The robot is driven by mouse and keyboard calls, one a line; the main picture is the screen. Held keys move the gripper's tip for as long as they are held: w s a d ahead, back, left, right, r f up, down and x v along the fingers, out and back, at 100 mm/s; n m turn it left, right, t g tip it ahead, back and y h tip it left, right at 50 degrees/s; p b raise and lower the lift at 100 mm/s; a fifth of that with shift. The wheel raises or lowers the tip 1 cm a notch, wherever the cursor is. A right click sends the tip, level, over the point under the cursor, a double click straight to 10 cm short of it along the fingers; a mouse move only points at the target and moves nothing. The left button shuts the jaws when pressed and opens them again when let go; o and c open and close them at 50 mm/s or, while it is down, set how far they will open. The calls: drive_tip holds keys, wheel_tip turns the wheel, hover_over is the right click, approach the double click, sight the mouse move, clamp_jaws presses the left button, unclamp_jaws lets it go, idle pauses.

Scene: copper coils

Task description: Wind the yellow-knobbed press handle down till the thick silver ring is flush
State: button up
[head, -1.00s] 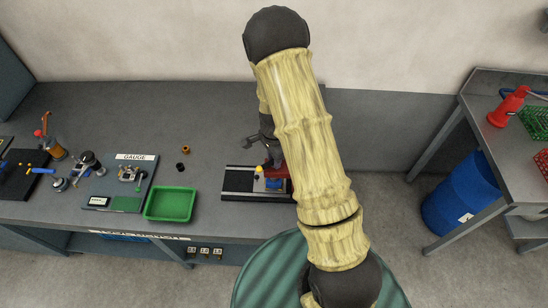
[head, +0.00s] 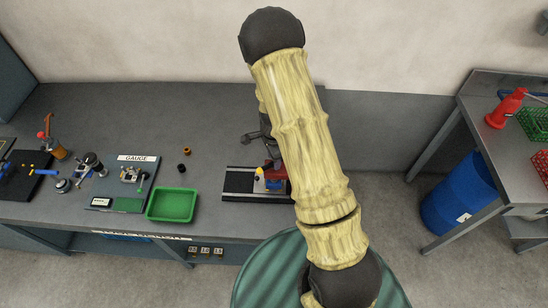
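The press (head: 275,178) is a small red machine on a dark base plate (head: 240,183) near the bench's right end. A yellow knob (head: 260,171) shows at its left side. My bamboo-coloured arm covers the press's right part. My gripper (head: 251,138) is a dark shape just behind and above the press, partly behind my arm. Its fingers are too small and too hidden to tell open from shut. The thick silver ring cannot be made out.
A green tray (head: 172,205) stands left of the press, beside a gauge board (head: 128,178). Two small rings, one brown (head: 186,151) and one black (head: 181,167), lie on the bench behind the tray. Bare bench (head: 120,110) lies at the back left. A blue barrel (head: 458,195) stands at right.

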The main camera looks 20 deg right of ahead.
drive_tip(key=shift+r+p, duration=2.1)
drive_tip(key=shift+r, duration=0.7)
drive_tip(key=shift+s+a+r+n+b, duration=0.1)
drive_tip(key=shift+s+r+n+b, duration=0.1)
drive_tip(key=shift+r+n+b, duration=0.25)
drive_tip(key=s+r+n+t+b, duration=0.1)
drive_tip(key=s+r+n+b, duration=0.3)
drive_tip(key=s+n, duration=0.3)
drive_tip(key=s+r+n+t+b, duration=0.1)
drive_tip(key=s+r+n+b, duration=0.3)
drive_tip(key=s+n+b, duration=0.2)
drive_tip(key=shift+s+r+n+t, duration=0.3)
drive_tip(key=shift+s+n, duration=0.2)
drive_tip(key=shift+n, duration=0.75)
drive_tip(key=shift+w+f, duration=0.1)
